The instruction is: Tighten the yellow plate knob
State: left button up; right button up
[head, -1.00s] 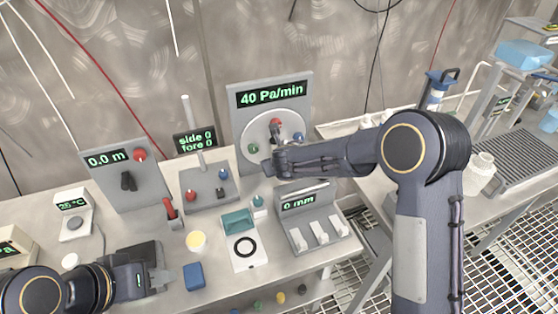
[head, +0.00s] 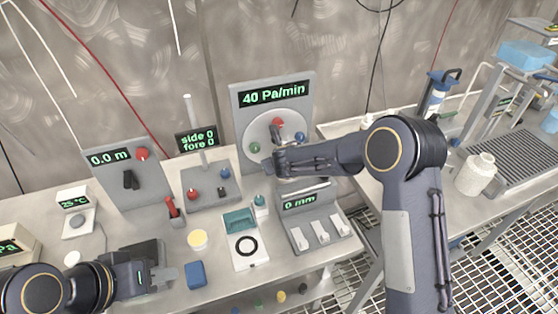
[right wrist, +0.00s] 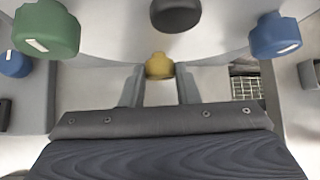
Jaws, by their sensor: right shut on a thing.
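The round plate (head: 262,124) is on an upright grey panel whose display reads 40 Pa/min. Its red knob (head: 277,122), blue knob (head: 299,137) and green knob (head: 255,147) show in the head view. The yellow knob (right wrist: 159,65) shows in the right wrist view, between the fingertips of my right gripper (right wrist: 159,78), which is shut on it. In the head view my right wrist hides the yellow knob. The green (right wrist: 45,27), blue (right wrist: 275,35) and dark (right wrist: 175,14) knobs lie around it. My left gripper (head: 166,276) is low at the left, away from the plate; its jaw opening is unclear.
A 0 mm box (head: 318,217) with white switches stands right of and below the panel. A joystick box (head: 209,185) stands left. A white jar (head: 475,174) stands on the right table.

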jog(key=shift+w+d+r+m+g+y+p, duration=0.1)
jog(key=shift+d+m+g+y+p, duration=0.1)
jog(key=shift+m+y+p, duration=0.25)
jog(key=shift+d+r+m+g+y+p, duration=0.1)
jog(key=shift+m+g+y+p, duration=0.1)
jog(key=shift+y, duration=0.35)
jog(key=shift+m+g+y+p, duration=0.3)
jog(key=shift+m+y+p, duration=0.25)
jog(key=shift+y+p, duration=0.55)
jog(key=shift+w+d+f+m+y+p, duration=0.15)
jog(key=shift+m+y+p, duration=0.15)
jog(key=shift+y+p, duration=0.2)
jog(key=o, duration=1)
jog(key=shift+f, duration=0.1)
jog(key=shift+c, duration=0.2)
jog(key=v, duration=0.8)
jog(key=shift+b, duration=0.3)
